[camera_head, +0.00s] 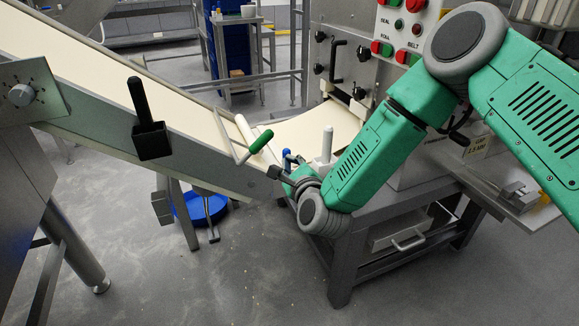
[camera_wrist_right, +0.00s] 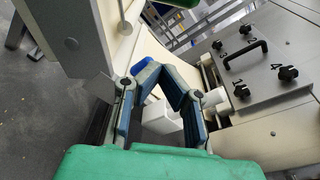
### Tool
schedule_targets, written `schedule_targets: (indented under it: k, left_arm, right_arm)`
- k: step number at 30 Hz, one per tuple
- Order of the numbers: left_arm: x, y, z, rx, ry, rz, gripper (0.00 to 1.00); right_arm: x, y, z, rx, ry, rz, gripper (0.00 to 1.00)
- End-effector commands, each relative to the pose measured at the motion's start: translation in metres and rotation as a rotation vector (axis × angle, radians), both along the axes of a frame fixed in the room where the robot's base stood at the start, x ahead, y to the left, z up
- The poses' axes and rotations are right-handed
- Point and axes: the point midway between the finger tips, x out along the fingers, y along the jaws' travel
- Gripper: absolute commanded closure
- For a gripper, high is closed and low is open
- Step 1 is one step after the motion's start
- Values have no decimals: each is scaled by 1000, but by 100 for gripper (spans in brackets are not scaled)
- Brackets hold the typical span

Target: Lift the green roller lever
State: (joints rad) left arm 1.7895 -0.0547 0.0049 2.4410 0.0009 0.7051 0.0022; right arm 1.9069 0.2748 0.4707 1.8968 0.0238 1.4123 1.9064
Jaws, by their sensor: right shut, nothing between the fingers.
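The green roller lever (camera_head: 261,142) is a short green grip on a thin metal frame beside a white roller, at the lower end of the sloping conveyor. In the right wrist view a green piece (camera_wrist_right: 181,3), likely the same grip, is cut off by the top edge. My right gripper (camera_head: 281,165) is just below and right of the grip in the head view, apart from it. In the right wrist view its blue-padded fingers (camera_wrist_right: 161,68) come together at the tips with nothing between them. My left gripper is not in view.
The conveyor (camera_head: 75,62) slopes down to the machine (camera_head: 350,48). A white upright post (camera_head: 327,143) stands close behind my right gripper. A black handle (camera_head: 147,120) juts from the conveyor's side. A blue basin (camera_head: 192,209) sits below; the floor in front is clear.

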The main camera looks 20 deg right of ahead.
Motion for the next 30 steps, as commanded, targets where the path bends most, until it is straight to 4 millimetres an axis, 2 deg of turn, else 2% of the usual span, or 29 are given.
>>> schedule_targets:
  k: [3, 8, 12, 16, 30]
  left_arm:
    - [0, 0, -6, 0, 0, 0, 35]
    - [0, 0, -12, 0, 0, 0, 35]
    - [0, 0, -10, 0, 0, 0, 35]
    - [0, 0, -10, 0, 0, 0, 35]
    - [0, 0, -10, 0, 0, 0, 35]
  right_arm:
    - [28, -1, -3, -1, -5, 0, 100]
    - [60, -2, -7, -1, -4, 0, 100]
    - [53, 12, 13, 0, -3, 5, 100]
    - [50, 20, 21, 0, 0, 4, 100]
    - [49, 22, 24, -1, 0, 2, 100]
